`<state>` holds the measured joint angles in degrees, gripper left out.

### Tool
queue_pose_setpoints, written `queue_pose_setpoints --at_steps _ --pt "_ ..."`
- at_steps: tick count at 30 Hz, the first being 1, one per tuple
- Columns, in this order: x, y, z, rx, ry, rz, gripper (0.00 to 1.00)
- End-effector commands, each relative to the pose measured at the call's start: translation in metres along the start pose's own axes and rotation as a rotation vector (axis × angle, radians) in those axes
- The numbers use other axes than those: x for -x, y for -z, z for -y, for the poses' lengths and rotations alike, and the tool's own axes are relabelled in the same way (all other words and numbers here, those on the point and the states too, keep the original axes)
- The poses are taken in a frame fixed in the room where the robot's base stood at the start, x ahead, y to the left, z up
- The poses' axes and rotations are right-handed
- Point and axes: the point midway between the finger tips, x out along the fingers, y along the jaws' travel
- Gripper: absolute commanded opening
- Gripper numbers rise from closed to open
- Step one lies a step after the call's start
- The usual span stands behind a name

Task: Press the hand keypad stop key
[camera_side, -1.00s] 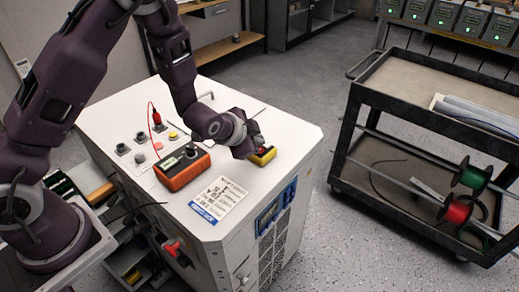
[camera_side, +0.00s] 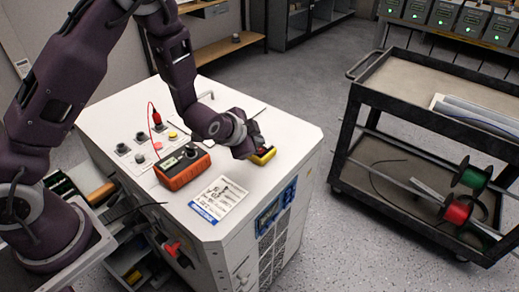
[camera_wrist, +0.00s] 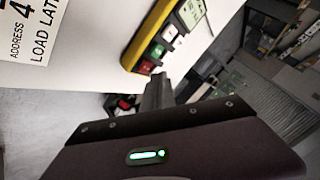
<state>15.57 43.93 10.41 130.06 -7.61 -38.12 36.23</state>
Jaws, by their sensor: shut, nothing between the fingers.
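The hand keypad (camera_side: 264,157) is a yellow-edged dark box on the white cabinet top, near its right edge. In the wrist view the keypad (camera_wrist: 136,46) shows a white key (camera_wrist: 169,31), a green key (camera_wrist: 157,51), a red key (camera_wrist: 146,67) and a small label. My gripper (camera_wrist: 161,78) is shut and empty, its fingertips close beside the red-key end of the keypad. In the side view my gripper (camera_side: 258,142) is at the keypad and hides part of its face. I cannot tell whether the fingertips touch a key.
An orange meter (camera_side: 183,168) stands left of the keypad on the cabinet top (camera_side: 225,100). A printed label (camera_side: 218,199) lies in front. Terminals and a red clip (camera_side: 156,117) are at the cabinet's left. A black cart (camera_side: 400,103) with wire spools stands at right.

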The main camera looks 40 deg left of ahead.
Motion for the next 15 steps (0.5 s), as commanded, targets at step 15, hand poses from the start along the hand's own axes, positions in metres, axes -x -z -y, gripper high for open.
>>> queue_pose_setpoints --at_steps 15 --pt "-0.0060 -0.0041 -0.0047 0.000 0.000 0.000 0.00"
